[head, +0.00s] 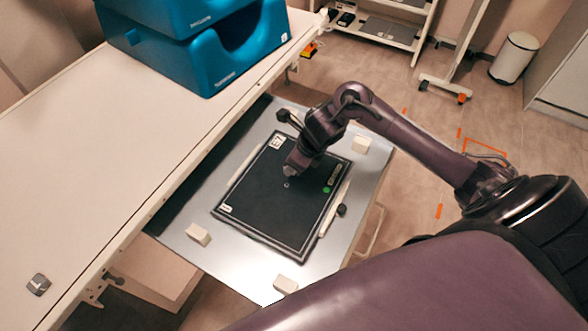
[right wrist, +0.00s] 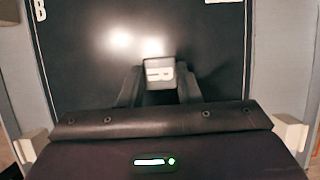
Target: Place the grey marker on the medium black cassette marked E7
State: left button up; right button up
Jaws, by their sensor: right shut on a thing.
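The black cassette (head: 262,200) lies flat on a silver tray (head: 175,240), with a white label near its far left corner that seems to read E7. Its dark surface also shows in the right wrist view (right wrist: 80,60). My right gripper (head: 291,170) is over the middle of the cassette, pointing down. In the right wrist view its two fingers (right wrist: 160,80) are shut on the small grey marker (right wrist: 159,70), which has a pale letter on its face. I cannot tell whether the marker touches the cassette. My left gripper is not in view.
Cream blocks (head: 198,234) stand around the cassette on the tray. A small dark knob (head: 341,210) is at its right. The white table (head: 90,150) at left holds blue cradles (head: 215,60) and another small grey block (head: 38,284).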

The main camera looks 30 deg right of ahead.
jog(key=shift+f, duration=1.6)
jog(key=shift+f, duration=0.15)
jog(key=o, duration=1)
jog(key=shift+r, duration=0.2)
jog(key=v, duration=1.2)
jog(key=shift+s+f, duration=0.1)
